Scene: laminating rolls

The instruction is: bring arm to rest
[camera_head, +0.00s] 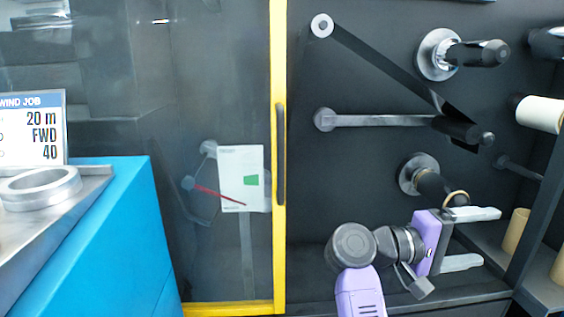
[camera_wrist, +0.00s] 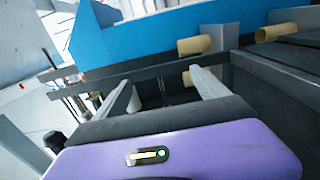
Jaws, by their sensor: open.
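My gripper (camera_head: 482,238) is at the lower right of the head view, in front of the dark machine face. Its two grey fingers are spread apart and point right, with nothing between them. My purple arm link reaches up to it from the bottom. In the wrist view the fingers of my gripper (camera_wrist: 165,92) are apart too. A dark spindle (camera_head: 432,184) with a tan ring at its end is just above and behind my gripper; I cannot tell whether they touch.
A white roll (camera_head: 540,113) sits at the right, with tan cores (camera_head: 516,231) on a shelf below. A yellow-framed glass door (camera_head: 279,150) stands centre left. A blue cabinet (camera_head: 100,240) with a metal ring (camera_head: 40,188) and a job sign (camera_head: 33,128) is at left.

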